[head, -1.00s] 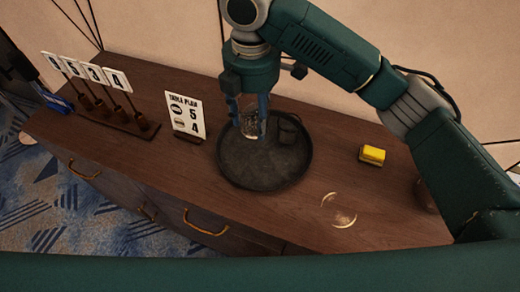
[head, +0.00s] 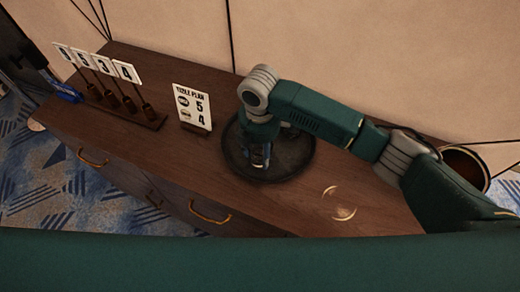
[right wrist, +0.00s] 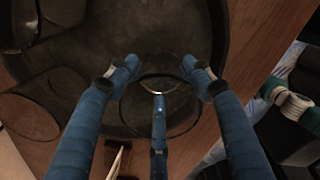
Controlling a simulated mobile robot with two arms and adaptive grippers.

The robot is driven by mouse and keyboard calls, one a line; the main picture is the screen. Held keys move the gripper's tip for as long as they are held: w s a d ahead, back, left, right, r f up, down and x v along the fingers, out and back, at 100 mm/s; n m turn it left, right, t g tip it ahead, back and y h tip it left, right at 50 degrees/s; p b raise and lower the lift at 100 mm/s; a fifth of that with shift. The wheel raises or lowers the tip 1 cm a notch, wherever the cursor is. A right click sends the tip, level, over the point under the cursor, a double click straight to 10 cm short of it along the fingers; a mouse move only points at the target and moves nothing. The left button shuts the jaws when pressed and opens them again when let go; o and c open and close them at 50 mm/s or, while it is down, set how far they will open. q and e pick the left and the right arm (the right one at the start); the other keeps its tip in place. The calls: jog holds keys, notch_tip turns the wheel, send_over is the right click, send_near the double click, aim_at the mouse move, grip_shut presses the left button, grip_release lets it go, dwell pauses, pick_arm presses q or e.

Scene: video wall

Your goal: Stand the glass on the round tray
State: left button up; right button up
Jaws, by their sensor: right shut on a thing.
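The round dark tray (head: 232,165) lies on the wooden cabinet top, partly hidden by my right arm. My right gripper (head: 259,163) points down over the tray's front left part. In the right wrist view its blue fingers (right wrist: 160,78) are closed around the clear glass (right wrist: 182,114), with the dark tray floor (right wrist: 95,55) behind it. The glass is mostly hidden by the gripper in the head view. I cannot tell whether its base touches the tray. My left gripper is not in view.
A table plan card (head: 191,108) stands left of the tray, with a rack of number cards (head: 130,117) farther left. A brown pot (head: 466,165) is at right.

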jog(key=shift+f, duration=0.15)
jog(key=o, duration=1)
jog(key=shift+f, duration=0.1)
jog(key=o, duration=0.5)
jog(key=shift+c, duration=0.2)
notch_tip(320, 180, up, 12)
jog(key=b, duration=0.3)
jog(key=shift+r, duration=0.2)
